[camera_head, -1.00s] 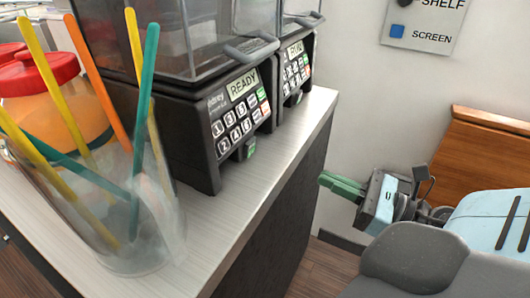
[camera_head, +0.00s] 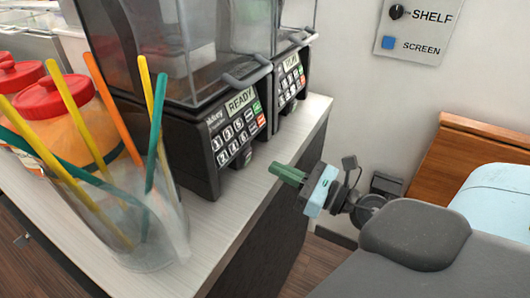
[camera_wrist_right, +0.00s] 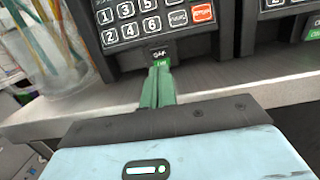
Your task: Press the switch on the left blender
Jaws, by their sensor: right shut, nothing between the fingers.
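The left blender (camera_head: 205,140) is a black machine with a clear box top, a "READY" screen and a keypad, standing on the counter. Its small switch (camera_head: 247,157) sits low on the front, below the keypad. My right gripper (camera_head: 275,171) has green fingers, shut and empty, pointing at the blender front from the right. In the right wrist view the fingertips (camera_wrist_right: 160,70) appear just below the switch; I cannot tell if they touch. My left gripper is not in view.
A second blender (camera_head: 288,85) stands right beside the left one. A clear cup of coloured straws (camera_head: 150,225) and red-lidded jars (camera_head: 60,120) stand at the left. The counter (camera_head: 225,220) is bare in front of the blenders. A wall sign (camera_head: 415,30) hangs at right.

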